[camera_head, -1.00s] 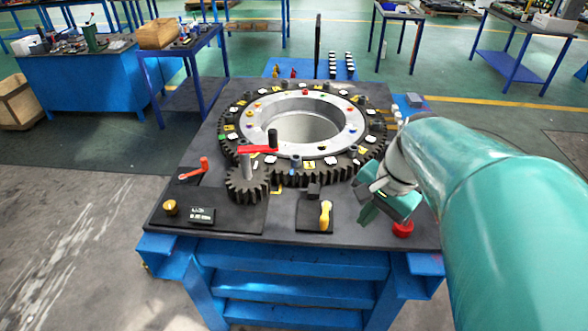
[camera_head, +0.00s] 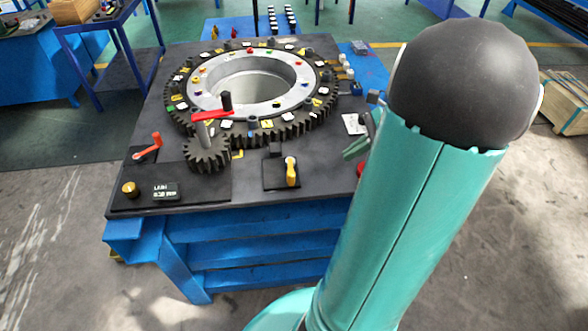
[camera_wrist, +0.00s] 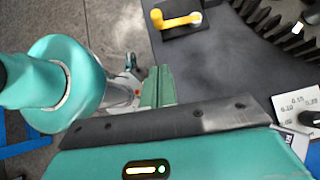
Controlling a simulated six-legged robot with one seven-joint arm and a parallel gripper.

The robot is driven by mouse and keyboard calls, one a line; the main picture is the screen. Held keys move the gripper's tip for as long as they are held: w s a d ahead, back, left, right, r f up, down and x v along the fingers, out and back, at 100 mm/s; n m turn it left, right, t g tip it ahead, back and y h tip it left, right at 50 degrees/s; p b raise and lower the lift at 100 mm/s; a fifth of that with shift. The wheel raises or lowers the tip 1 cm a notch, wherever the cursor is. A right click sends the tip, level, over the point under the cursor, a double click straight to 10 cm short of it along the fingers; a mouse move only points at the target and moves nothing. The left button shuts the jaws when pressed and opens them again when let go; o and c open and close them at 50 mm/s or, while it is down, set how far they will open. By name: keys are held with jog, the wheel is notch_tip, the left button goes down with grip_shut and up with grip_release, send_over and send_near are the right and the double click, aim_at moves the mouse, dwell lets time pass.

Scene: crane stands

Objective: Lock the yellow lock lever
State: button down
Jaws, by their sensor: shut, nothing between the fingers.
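The yellow lock lever (camera_head: 291,172) stands on a small black plate at the front middle of the stand top (camera_head: 240,186), just in front of a dark block. In the wrist view the lever (camera_wrist: 180,20) shows at the top on its black plate, its handle lying across the picture. My gripper (camera_head: 357,148) is right of the lever, apart from it and partly hidden by my arm. In the wrist view my gripper's green fingers (camera_wrist: 158,86) are together and empty, below the lever in the picture.
A large dark gear ring (camera_head: 252,85) fills the stand's middle. A small gear (camera_head: 207,154) with a red crank (camera_head: 212,116) meshes at its front left. A red lever (camera_head: 147,147) is farther left. A red button (camera_head: 361,169) is beside my gripper. A white dial plate (camera_wrist: 299,108) is right in the wrist view.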

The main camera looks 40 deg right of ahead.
send_near(295, 182)
jog(key=f, duration=0.3)
jog(key=shift+d+f, duration=0.15)
jog(key=shift+d, duration=0.1)
jog(key=w+a, duration=0.2)
jog(key=shift+a+f, duration=0.2)
jog(key=shift+a, duration=0.2)
jog(key=shift+w+a, duration=0.3)
jog(key=shift+w, duration=0.05)
